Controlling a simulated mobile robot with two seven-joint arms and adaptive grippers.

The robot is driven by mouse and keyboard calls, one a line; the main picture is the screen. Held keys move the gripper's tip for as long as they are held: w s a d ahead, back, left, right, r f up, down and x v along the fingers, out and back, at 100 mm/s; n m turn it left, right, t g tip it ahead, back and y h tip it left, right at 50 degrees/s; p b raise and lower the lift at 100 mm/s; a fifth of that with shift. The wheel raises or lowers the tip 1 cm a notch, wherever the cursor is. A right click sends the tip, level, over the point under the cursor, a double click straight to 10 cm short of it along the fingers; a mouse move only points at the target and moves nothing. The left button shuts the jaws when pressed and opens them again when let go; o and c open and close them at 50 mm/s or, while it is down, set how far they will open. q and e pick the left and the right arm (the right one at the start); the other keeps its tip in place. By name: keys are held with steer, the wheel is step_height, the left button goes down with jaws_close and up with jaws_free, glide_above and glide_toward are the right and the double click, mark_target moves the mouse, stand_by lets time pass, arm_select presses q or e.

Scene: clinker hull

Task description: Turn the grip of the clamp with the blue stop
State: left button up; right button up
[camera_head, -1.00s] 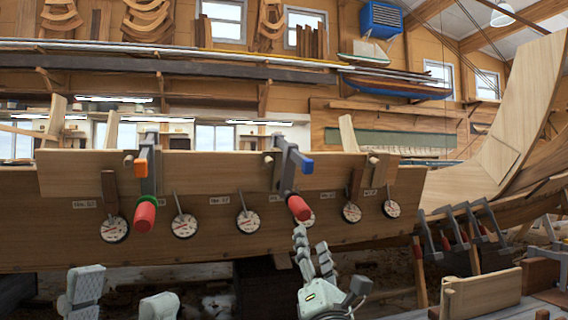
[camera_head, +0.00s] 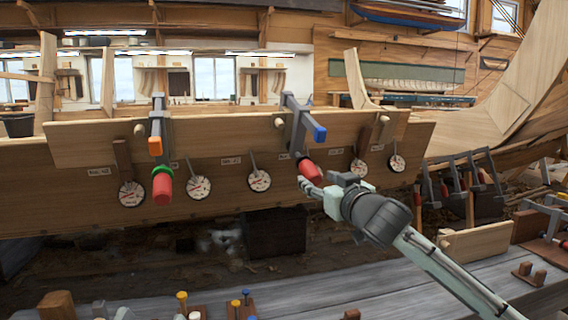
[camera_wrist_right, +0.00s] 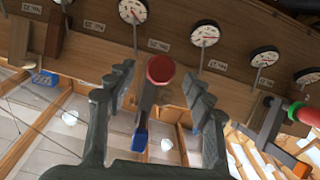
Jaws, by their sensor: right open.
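The clamp with the blue stop (camera_head: 298,125) hangs on the plank of the hull, right of the middle in the head view. Its blue stop (camera_head: 319,134) points right and its red grip (camera_head: 311,172) slants down toward me. My right gripper (camera_head: 312,187) is at the lower end of the grip. In the wrist view the open fingers (camera_wrist_right: 157,84) stand on either side of the red grip (camera_wrist_right: 160,69), with gaps on both sides; the blue stop shows there too (camera_wrist_right: 140,138). My left gripper is out of view.
A second clamp, with an orange stop (camera_head: 155,146), green collar and red grip (camera_head: 162,188), hangs further left. Several round dials (camera_head: 260,180) line the plank. A grey bench (camera_head: 370,275) with pegs and blocks lies below. More clamps (camera_head: 470,180) hang at right.

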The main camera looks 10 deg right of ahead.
mark_target(306, 172)
steer(key=w, duration=0.7)
steer(key=shift+w+a, duration=0.35)
steer(key=c, duration=1.2)
